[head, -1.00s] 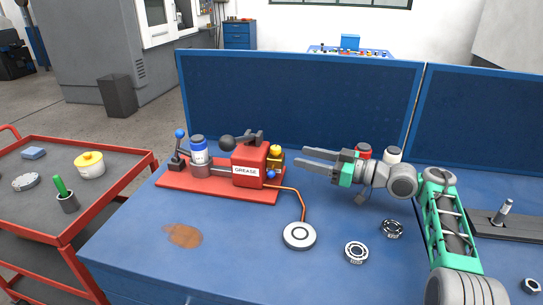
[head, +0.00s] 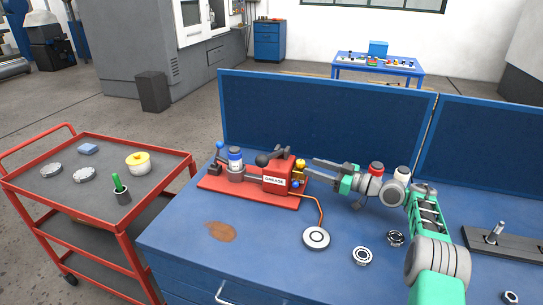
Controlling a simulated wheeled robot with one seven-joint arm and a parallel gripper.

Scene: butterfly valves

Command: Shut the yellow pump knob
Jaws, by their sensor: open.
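The red grease pump (head: 277,180), labelled GREASE, stands on a red base plate on the blue bench. A small yellow knob (head: 299,164) sits at the right end of its body, above a small blue ball. My gripper (head: 311,171) comes in level from the right with its two grey fingers open and pointing left. The fingertips are close to the yellow knob. Whether they touch it or reach around it I cannot tell. The knob's lower part is partly hidden.
A copper tube runs to a round disc (head: 316,238). A blue panel (head: 330,120) closes off the back.

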